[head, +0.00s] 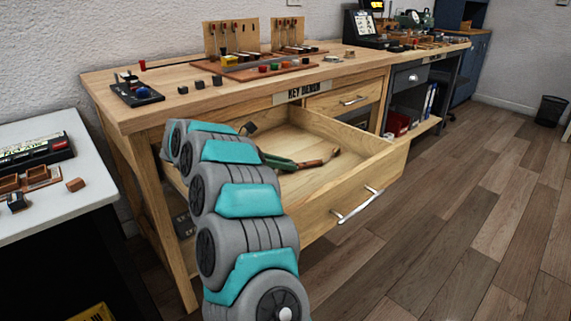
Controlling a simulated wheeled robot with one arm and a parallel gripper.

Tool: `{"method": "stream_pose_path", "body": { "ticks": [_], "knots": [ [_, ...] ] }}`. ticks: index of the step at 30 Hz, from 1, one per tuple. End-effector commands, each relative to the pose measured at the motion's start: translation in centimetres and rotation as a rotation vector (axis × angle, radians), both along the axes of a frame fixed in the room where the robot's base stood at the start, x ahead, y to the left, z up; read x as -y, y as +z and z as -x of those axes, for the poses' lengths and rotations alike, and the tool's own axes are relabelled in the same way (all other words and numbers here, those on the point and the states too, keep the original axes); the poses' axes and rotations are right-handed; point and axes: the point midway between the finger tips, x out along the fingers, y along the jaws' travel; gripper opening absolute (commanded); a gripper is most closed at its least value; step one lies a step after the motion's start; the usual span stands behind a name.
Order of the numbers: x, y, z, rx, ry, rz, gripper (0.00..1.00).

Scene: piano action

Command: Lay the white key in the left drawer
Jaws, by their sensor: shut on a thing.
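The left drawer (345,190) of the wooden bench is pulled far out, with a metal handle on its front. Inside lies a long thing with a green part and a reddish-brown end (300,163). My grey and teal arm rises in front of the drawer's left side and hides part of its inside. I cannot make out my gripper behind the arm. A small dark piece (249,128) shows just right of the arm's far end, and I cannot tell what it is. I cannot make out the white key.
The bench top (200,100) holds a black tray (137,93), small blocks and a wooden rack (240,62). The right drawer (345,99) is shut. A white table (50,205) with small parts stands at left.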

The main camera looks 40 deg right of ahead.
Motion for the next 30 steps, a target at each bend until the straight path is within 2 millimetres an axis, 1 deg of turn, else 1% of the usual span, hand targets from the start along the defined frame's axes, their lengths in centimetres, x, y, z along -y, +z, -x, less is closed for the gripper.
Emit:
{"method": "stream_pose_path", "body": {
  "ticks": [9, 10, 17, 24, 28, 29, 30],
  "knots": [
    [-0.01, -0.41, -0.03, -0.001, 0.001, 0.001, 0.00],
    [0.00, -0.28, -0.03, -0.001, 0.001, 0.001, 0.29],
    [0.00, -0.25, -0.02, -0.001, 0.000, 0.001, 0.55],
    [0.00, -0.22, -0.01, -0.001, 0.000, 0.001, 0.56],
    [0.01, 0.27, 0.01, -0.002, 0.000, 0.000, 0.56],
    [-0.10, 0.34, -0.04, -0.002, 0.001, 0.000, 0.56],
    [-0.69, 0.21, -0.32, 0.000, 0.003, 0.000, 0.56]
  ]
}}
